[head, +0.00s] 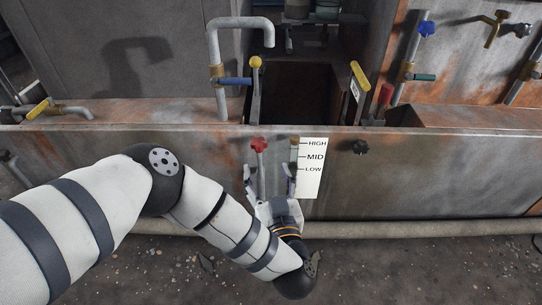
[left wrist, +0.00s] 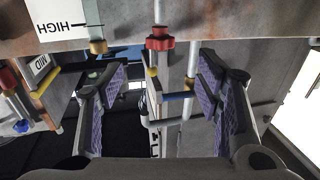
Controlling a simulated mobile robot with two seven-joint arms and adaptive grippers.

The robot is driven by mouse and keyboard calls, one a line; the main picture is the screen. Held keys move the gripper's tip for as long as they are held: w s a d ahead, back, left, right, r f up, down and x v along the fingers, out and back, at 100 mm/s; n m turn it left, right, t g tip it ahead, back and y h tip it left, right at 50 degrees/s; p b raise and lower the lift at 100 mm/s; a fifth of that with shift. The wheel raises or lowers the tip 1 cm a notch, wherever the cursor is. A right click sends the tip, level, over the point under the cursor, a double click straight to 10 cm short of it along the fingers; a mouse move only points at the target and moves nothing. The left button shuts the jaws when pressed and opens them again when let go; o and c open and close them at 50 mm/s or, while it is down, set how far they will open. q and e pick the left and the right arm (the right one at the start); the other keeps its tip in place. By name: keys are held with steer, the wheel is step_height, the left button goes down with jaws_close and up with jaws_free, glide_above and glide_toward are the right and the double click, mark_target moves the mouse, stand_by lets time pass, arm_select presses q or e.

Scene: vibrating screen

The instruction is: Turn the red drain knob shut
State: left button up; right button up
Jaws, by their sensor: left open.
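The red drain knob (head: 258,144) is a small lobed handwheel on a stem at the front face of the rusty steel tank, left of the level sign. It also shows in the left wrist view (left wrist: 160,43), centred between the two fingers and above their tips in the picture. My left gripper (head: 270,176) is open and empty, pointing up just below the knob, with one finger on each side of the stem in the head view. Whether a finger touches the stem or knob cannot be told. My right gripper is not in view.
A white HIGH/MID/LOW sign (head: 312,168) with a brass-capped tube stands close beside the right finger. A black knob (head: 360,147) is farther right. Grey pipe with a blue lever (head: 235,81), a yellow-tipped lever (head: 256,62) and a red handle (head: 385,94) rise above the tank edge.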

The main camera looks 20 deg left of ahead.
mark_target(260, 151)
arm_select(q)
steer(key=b+x, duration=0.1)
steer(key=x, duration=0.3)
steer(key=b+x, duration=0.2)
steer(key=x, duration=0.3)
steer(key=shift+a+f, duration=0.1)
steer(key=shift+f, duration=0.15)
steer(key=shift+w+a+r, duration=0.15)
steer(key=shift+w, duration=0.25)
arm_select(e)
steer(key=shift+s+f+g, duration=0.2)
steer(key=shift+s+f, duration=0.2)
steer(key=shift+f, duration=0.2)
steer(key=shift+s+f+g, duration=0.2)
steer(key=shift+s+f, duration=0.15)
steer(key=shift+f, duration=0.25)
arm_select(q)
steer(key=c, duration=1.2)
